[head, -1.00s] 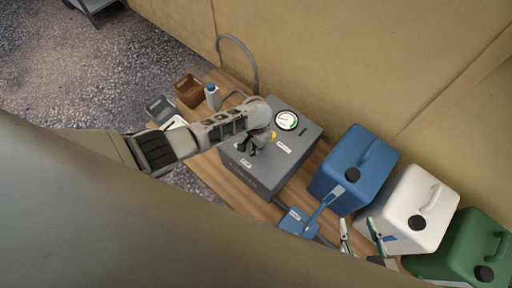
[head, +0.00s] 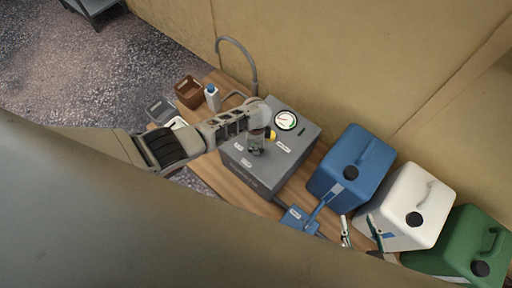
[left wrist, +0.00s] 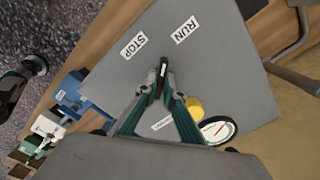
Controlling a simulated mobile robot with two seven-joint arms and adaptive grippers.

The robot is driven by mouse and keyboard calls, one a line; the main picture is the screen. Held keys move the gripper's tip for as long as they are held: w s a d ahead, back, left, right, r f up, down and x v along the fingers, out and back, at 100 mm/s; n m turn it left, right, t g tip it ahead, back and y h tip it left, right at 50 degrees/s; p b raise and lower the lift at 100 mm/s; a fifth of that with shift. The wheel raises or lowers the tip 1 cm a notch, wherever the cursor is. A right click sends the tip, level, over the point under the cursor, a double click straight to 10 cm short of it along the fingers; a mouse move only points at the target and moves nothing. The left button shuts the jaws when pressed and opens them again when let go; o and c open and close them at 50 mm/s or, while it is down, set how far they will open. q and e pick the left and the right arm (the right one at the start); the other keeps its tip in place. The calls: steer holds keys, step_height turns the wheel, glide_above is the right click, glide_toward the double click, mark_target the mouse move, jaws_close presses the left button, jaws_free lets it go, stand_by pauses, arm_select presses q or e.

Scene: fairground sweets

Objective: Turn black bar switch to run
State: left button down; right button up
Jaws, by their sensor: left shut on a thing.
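The black bar switch (left wrist: 163,69) is on the top of a grey box (head: 233,158). In the left wrist view its bar stands between my left gripper's fingertips, its visible end pointing between the STOP label (left wrist: 134,46) and the RUN label (left wrist: 185,28). My left gripper (left wrist: 163,92) is shut on the bar. In the head view the left gripper (head: 256,149) is over the box top and mostly hides the switch. My right gripper (head: 357,222) is at the lower right, fingers apart and empty, in front of the white canister.
A yellow knob (left wrist: 193,107) and a round gauge (left wrist: 217,130) are on the same box. Blue (head: 352,165), white (head: 418,200) and green (head: 460,245) canisters stand to the right. A blue labelled thing (head: 298,218) lies before them. A bottle (head: 212,98) and brown bin (head: 188,91) stand behind left.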

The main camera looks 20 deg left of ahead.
arm_select(q)
steer(key=shift+s+f+m, duration=0.15)
steer(key=shift+m, duration=1.45)
steer(key=c, duration=2.2)
jaws_free()
steer(key=shift+o, duration=0.2)
steer(key=shift+r, duration=0.2)
steer(key=shift+r, duration=0.6)
step_height(320, 180, up, 10)
steer(key=shift+r, duration=0.25)
